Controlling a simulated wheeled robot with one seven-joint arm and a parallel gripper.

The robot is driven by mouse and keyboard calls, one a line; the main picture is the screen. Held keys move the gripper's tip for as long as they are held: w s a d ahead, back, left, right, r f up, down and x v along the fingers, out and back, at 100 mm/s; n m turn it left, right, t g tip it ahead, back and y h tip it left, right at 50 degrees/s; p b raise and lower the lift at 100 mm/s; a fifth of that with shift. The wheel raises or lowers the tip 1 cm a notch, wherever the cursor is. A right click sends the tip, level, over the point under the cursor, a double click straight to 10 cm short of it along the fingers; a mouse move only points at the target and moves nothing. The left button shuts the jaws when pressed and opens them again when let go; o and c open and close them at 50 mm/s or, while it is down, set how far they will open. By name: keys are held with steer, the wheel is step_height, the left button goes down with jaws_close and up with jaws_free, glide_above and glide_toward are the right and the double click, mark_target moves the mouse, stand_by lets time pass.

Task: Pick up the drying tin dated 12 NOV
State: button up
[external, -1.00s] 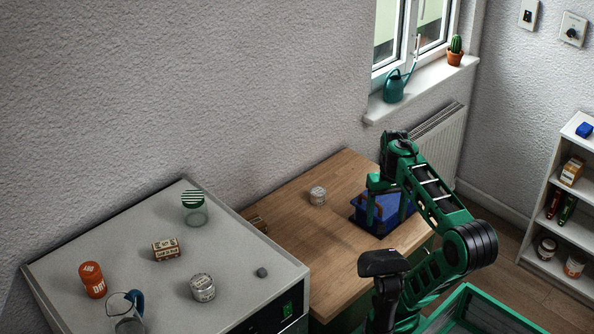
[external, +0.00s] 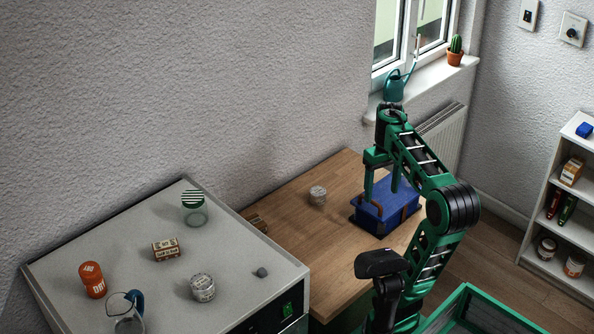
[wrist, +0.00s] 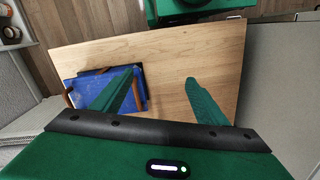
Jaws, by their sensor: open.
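A small pale tin with a printed label (external: 318,195) stands on the wooden bench, left of the blue box. A similar, larger-looking pale tin (external: 203,288) stands on the grey top in the foreground. The writing on both is too small to read, so I cannot tell which carries 12 NOV. My gripper (external: 382,188) is open and empty above the blue box, to the right of the bench tin. In the wrist view the two green fingers (wrist: 162,75) are spread over the bench, and no tin shows there.
The blue box (external: 388,205) with brown straps sits on the bench (external: 290,225). The grey top also holds a striped-lid jar (external: 194,208), a small printed box (external: 166,249), an orange can (external: 92,280), a glass jug (external: 127,312) and a grey lump (external: 262,272).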

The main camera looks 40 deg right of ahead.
steer(key=w+d+f+n, duration=0.1)
steer(key=w+d, duration=0.1)
steer(key=w, duration=0.1)
steer(key=w+d+f+n+g, duration=0.1)
steer(key=w+d+f+n, duration=0.1)
steer(key=w, duration=0.2)
steer(key=w+d+f+n+h, duration=0.1)
steer(key=w+d+f+n, duration=0.1)
steer(key=w, duration=0.2)
steer(key=shift+d+f, duration=0.1)
steer(key=shift+d, duration=0.3)
steer(key=w+d+f+n+g+h, duration=0.25)
steer(key=w+n+h, duration=0.2)
steer(key=w, duration=0.35)
step_height(320, 180, up, 8)
steer(key=r+n+t+h, duration=0.1)
steer(key=n+t+h, duration=0.1)
steer(key=n+h, duration=0.7)
glide_above(311, 194)
steer(key=y, duration=0.2)
steer(key=shift+n+g+h, duration=0.25)
step_height(311, 194, down, 22)
steer(key=shift+d+f, duration=0.1)
step_height(311, 194, down, 2)
steer(key=shift+f, duration=0.15)
steer(key=shift+x, duration=1.2)
steer(key=shift+s+d+f, duration=0.1)
steer(key=shift+d+f, duration=0.15)
steer(key=shift+f, duration=0.1)
